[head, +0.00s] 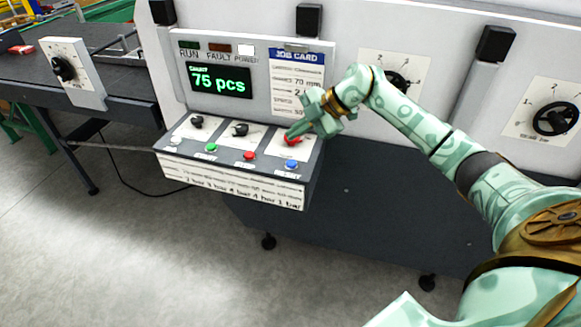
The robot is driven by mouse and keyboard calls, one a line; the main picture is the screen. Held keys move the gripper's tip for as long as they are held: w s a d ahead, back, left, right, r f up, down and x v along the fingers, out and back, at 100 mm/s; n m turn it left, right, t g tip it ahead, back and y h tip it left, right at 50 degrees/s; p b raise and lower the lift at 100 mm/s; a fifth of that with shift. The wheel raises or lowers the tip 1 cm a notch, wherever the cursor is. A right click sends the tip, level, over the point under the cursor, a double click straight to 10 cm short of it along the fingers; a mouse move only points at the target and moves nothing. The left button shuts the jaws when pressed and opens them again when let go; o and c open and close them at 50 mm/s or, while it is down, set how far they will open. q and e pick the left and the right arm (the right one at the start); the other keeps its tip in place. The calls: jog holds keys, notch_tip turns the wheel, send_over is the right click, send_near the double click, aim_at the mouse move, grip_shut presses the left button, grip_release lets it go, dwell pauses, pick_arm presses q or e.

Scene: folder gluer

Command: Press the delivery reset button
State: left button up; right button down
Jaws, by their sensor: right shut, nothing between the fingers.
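The control panel (236,190) juts from the machine front with a row of small push buttons: white (175,140), green (211,147), red (249,155) and blue (291,164). The labels are too small to read, so I cannot tell which is the delivery reset button. My right gripper (290,133) is shut and empty, tips pointing down-left. It is over a red control (292,141) at the panel's right, behind the blue button; I cannot tell whether they touch. My left gripper is not in view.
Two black knobs (197,122) (240,129) sit behind the buttons. A display (220,80) reads 75 pcs, beside a job card (297,72). Dials (556,118) are on the machine's right. A dark conveyor table (105,97) stands at left. The floor in front is clear.

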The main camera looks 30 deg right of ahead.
jog(key=b, duration=0.3)
send_over(296, 163)
notch_tip(296, 163, down, 4)
jog(key=shift+w+f, duration=0.1)
jog(key=shift+f, duration=0.85)
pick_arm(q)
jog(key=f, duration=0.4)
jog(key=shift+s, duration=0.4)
pick_arm(e)
jog(key=shift+f, duration=0.2)
jog(key=shift+f, duration=0.25)
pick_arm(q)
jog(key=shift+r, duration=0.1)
pick_arm(e)
jog(key=shift+f, duration=0.55)
dwell(0.8)
pick_arm(q)
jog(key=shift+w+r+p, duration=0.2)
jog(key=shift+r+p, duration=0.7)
jog(key=shift+p, duration=0.05)
pick_arm(e)
jog(key=shift+r, duration=1)
